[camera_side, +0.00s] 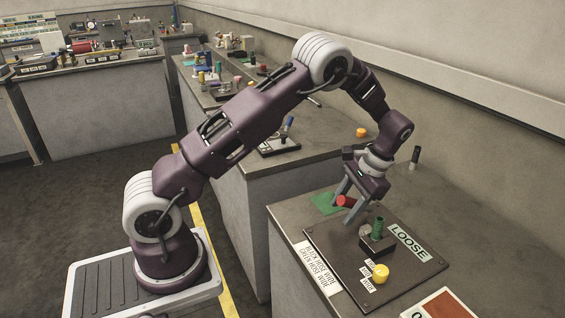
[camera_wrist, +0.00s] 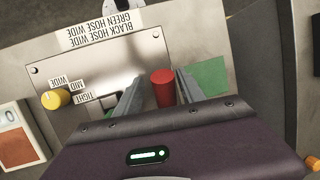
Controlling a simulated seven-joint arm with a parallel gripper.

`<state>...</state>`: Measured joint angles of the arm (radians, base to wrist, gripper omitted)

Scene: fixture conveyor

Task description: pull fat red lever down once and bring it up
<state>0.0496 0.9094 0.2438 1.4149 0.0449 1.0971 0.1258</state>
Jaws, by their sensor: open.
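The fat red lever (camera_side: 346,201) shows as a short red cylinder near the back of the dark control plate (camera_side: 345,268). In the wrist view the red lever (camera_wrist: 162,89) stands between my two fingers, close to the right finger. My gripper (camera_side: 348,206) is open and points down at the plate, with its fingers around the lever; it also shows in the wrist view (camera_wrist: 160,88). I cannot see a firm grip on the lever. The lever's pivot is hidden by the fingers, and I cannot tell its exact angle.
A green cylinder (camera_side: 378,228) stands on a dark block right of my gripper. A yellow knob (camera_side: 381,273) with several labels sits nearer the front. A green patch (camera_side: 326,204) lies left of the lever. A red-brown panel (camera_side: 445,305) is at the front right. The wall runs behind the bench.

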